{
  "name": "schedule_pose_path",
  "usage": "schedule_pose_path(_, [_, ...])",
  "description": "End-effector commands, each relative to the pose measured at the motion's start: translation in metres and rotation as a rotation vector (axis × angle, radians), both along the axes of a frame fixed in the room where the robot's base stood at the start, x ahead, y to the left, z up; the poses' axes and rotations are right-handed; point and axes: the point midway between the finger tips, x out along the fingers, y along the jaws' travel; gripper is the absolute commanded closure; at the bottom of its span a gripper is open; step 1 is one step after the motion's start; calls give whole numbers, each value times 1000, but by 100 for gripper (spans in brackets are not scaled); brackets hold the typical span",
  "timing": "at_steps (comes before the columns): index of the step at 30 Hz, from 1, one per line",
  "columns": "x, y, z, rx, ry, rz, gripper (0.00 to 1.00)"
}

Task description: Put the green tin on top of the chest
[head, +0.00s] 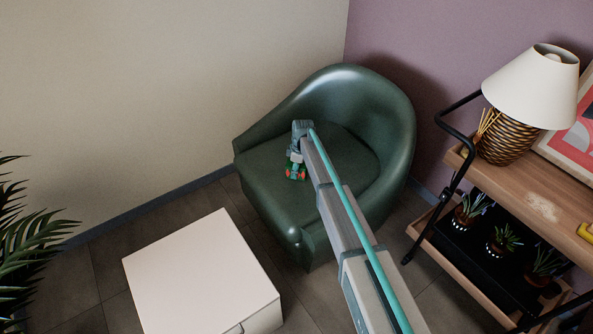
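My gripper (295,173) is over the seat of a dark green armchair, at the end of my arm, which reaches in from the lower right. Small green and red patches show at its fingertips. They are too small to tell whether they are the green tin or parts of the gripper, and whether the fingers are open or shut. No green tin can be made out clearly elsewhere. A low white box-shaped chest (195,270) stands on the floor at the lower left, apart from my gripper. Its flat top is bare where visible.
The armchair (395,135) has a raised curved back and arms around the seat. A wooden trolley (545,205) with a black handle holds a lamp (535,85) and small potted plants at right. A leafy plant (30,240) is at far left. Dark floor separates chest and chair.

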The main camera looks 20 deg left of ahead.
Motion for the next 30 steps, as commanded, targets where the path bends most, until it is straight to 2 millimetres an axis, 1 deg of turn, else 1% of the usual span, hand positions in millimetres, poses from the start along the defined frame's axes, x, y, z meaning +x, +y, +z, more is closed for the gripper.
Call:
schedule_pose_path(1, [0, 0, 0, 0, 0, 0, 67])
schedule_pose_path(3, [0, 0, 0, 0, 0, 0, 79])
schedule_pose_path(4, [0, 0, 0, 0, 0, 0, 84])
schedule_pose_path(5, [0, 0, 0, 0, 0, 0, 87])
schedule_pose_path(6, [0, 0, 0, 0, 0, 0, 93])
schedule_pose_path(13, [0, 0, 1, 0, 0, 0, 93])
schedule_pose_path(17, [0, 0, 6, 1, -2, 0, 93])
schedule_pose_path(22, [0, 0, 25, 1, -2, 0, 93])
schedule_pose_path(24, [0, 0, 38, 1, -2, 0, 93])
schedule_pose_path(28, [-21, -11, 60, 1, -1, 1, 93])
schedule_pose_path(30, [-32, -16, 75, 1, -2, 1, 93])
